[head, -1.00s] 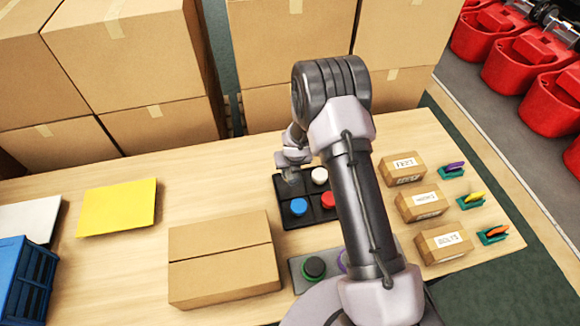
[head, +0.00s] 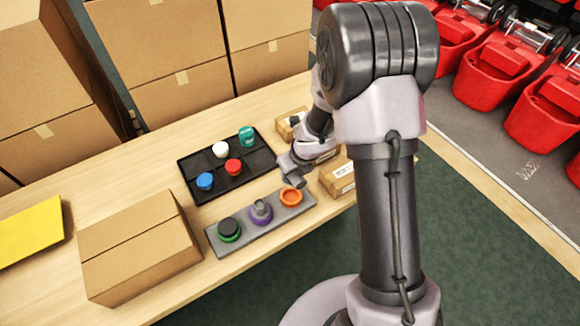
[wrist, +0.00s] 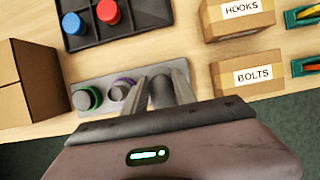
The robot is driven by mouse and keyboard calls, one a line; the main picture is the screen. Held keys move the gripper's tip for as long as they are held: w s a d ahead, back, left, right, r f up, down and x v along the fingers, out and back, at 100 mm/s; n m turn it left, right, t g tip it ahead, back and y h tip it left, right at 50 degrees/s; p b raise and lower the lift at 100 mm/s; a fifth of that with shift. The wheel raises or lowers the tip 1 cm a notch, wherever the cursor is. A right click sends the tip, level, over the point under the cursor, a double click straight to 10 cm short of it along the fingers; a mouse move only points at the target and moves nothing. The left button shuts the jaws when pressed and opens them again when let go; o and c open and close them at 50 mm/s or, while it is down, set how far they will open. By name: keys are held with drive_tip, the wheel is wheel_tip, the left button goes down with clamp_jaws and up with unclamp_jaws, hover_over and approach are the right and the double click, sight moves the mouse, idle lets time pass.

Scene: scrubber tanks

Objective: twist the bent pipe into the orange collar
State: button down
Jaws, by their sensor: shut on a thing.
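The orange collar (head: 291,197) is the right-hand one on a grey strip (head: 236,236). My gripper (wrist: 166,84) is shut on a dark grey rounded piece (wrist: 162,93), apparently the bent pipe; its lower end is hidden. In the head view my gripper (head: 294,181) is just above the orange collar; I cannot tell whether the pipe touches it. In the wrist view the orange collar is hidden behind my gripper. The purple collar (head: 262,217) holds a grey fitting, and the green collar (head: 229,236) holds a dark round cap.
A black tray (head: 196,162) behind the strip holds blue, red, white and teal pieces. A closed carton (head: 135,250) stands left of the strip. Small labelled boxes (wrist: 243,77) stand on the right, close to my gripper. Large cartons (head: 190,100) line the back.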

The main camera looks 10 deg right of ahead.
drive_tip(key=shift+s+d+f, duration=0.1)
drive_tip(key=shift+s+d, duration=0.05)
drive_tip(key=shift+s, duration=0.05)
drive_tip(key=f+b, duration=0.5)
drive_tip(key=shift+w+a+f, duration=0.15)
drive_tip(key=shift+w+a, duration=0.05)
drive_tip(key=shift+f+b, duration=0.3)
drive_tip(key=shift+b, duration=0.15)
drive_tip(key=shift+f+b, duration=0.25)
drive_tip(key=shift+b, duration=0.05)
drive_tip(key=shift+f+b, duration=0.4)
drive_tip(key=shift+f, duration=0.05)
idle(0.3)
drive_tip(key=shift+f+b, duration=0.35)
drive_tip(key=shift+f, duration=0.3)
